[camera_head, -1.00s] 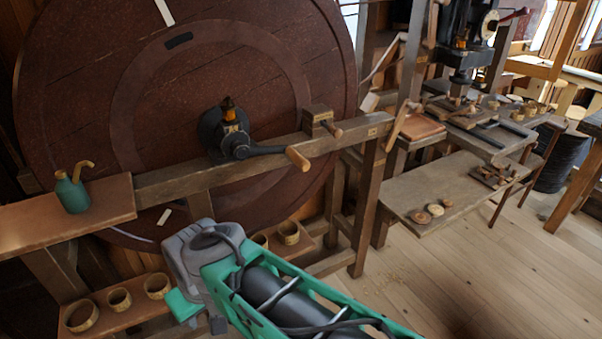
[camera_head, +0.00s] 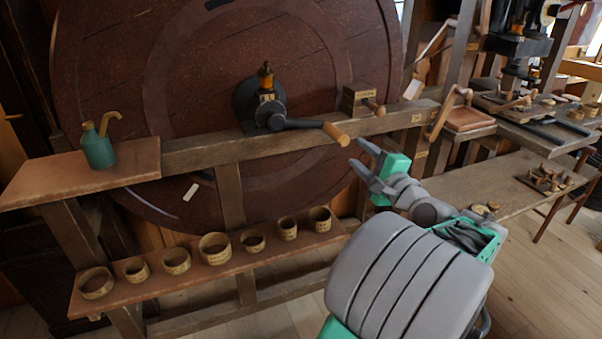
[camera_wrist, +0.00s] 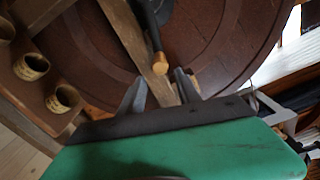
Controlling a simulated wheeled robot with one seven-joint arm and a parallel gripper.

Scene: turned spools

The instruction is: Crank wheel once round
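The large dark red wooden wheel (camera_head: 110,80) stands upright behind a wooden beam. A black crank arm (camera_head: 298,123) runs right from its hub (camera_head: 262,105) and ends in a light wooden handle (camera_head: 336,133). My gripper (camera_head: 363,162) is open just below and right of the handle, apart from it, its fingers pointing up and left. In the wrist view the handle (camera_wrist: 160,66) is ahead of my gripper (camera_wrist: 160,82), in line with the gap between the two fingers. Nothing is between the fingers.
The beam (camera_head: 200,155) runs under the crank, with a wooden block and peg (camera_head: 360,98) to its right. A green oil can (camera_head: 97,147) stands on the left shelf. Several wooden rings (camera_head: 215,247) sit on the low shelf.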

